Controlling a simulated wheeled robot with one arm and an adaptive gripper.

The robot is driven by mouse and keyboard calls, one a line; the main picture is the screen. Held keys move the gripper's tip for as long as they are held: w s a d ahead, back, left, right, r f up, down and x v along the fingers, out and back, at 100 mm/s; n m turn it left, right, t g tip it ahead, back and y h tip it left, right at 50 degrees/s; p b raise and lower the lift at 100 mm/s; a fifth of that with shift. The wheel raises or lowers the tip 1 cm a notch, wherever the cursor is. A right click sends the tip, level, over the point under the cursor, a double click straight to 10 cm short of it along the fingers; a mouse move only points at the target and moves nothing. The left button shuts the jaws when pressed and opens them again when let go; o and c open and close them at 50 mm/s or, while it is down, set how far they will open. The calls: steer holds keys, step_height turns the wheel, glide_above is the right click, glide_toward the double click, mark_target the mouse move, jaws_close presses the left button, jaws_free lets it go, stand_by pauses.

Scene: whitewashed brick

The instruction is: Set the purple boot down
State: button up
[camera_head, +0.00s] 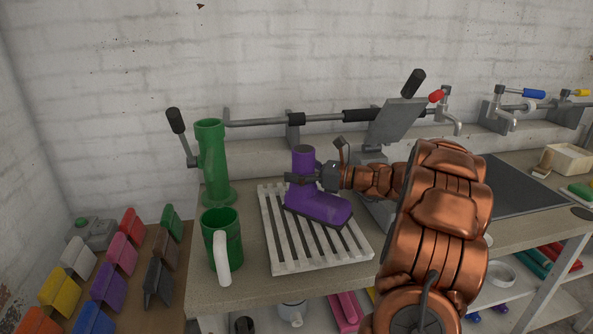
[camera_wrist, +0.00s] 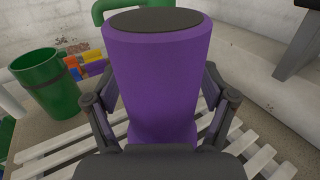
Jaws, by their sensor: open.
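The purple boot (camera_head: 320,205) stands upright on a white slatted rack (camera_head: 283,256) on the counter, its toe pointing to the right. My gripper (camera_head: 305,180) is around the boot's shaft, one finger on either side, with the jaws open. In the wrist view the boot's shaft (camera_wrist: 155,75) with its dark top fills the middle, and my gripper's fingers (camera_wrist: 155,115) flank it. Whether the fingers touch the shaft is hard to tell. The sole shows against the slats in the head view.
A green mug (camera_head: 212,245) with a white handle stands just left of the rack, and a tall green cylinder with a lever (camera_head: 212,165) stands behind it. A grey tilted plate device (camera_head: 395,122) is behind my arm. Coloured blocks (camera_head: 110,285) fill a lower board at left.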

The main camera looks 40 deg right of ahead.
steer(key=b, duration=0.1)
glide_above(340, 197)
steer(key=shift+w, duration=0.1)
stand_by(0.8)
